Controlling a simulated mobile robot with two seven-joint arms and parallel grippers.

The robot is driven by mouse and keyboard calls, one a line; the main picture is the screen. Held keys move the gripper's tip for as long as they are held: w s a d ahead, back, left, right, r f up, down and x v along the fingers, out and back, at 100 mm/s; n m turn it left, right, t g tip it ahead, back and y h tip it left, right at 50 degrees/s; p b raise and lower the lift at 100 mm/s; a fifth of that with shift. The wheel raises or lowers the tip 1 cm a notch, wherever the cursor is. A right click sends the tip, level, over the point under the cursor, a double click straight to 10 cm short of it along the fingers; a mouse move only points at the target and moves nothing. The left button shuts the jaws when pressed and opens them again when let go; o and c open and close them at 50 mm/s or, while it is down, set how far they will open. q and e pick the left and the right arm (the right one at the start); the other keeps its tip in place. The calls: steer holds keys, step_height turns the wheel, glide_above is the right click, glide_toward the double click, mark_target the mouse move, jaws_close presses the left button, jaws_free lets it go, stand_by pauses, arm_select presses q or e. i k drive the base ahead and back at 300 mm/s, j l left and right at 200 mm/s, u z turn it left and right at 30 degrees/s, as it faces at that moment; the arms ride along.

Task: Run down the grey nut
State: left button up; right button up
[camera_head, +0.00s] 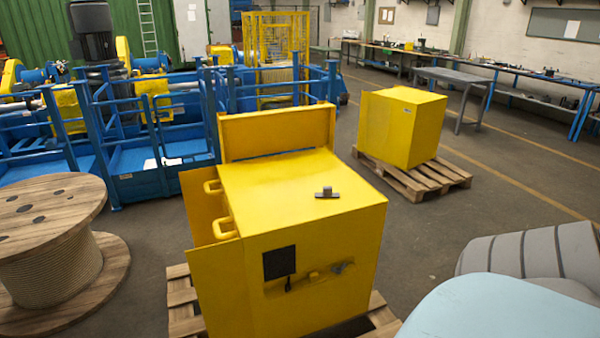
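A yellow box-shaped machine housing (290,195) stands on a wooden pallet (182,297) in the middle of the head view. A small dark grey T-shaped piece (327,192) lies on its flat top. The front face has a dark square opening (279,262) with a small dark piece at its lower edge. To the right of it is a recessed strip with a small grey part (342,267). I cannot tell whether this part or any other is the grey nut. Neither of my grippers shows in the view.
Yellow doors (212,284) with handles stand open on the housing's left side. A large wooden cable reel (50,245) stands at the left. Another yellow box (402,127) on a pallet is behind right. Blue railings (150,140) stand behind left. Open floor lies between the boxes.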

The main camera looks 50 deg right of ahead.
mark_target(338, 270)
steer(key=z, duration=2)
steer(key=i+j+u, duration=0.1)
steer(key=i+j, duration=0.25)
steer(key=i+j+u, duration=0.1)
steer(key=i+j, duration=0.2)
steer(key=i, duration=0.15)
steer(key=i+j+u, duration=0.1)
steer(key=i+j, duration=0.15)
steer(key=i, duration=0.15)
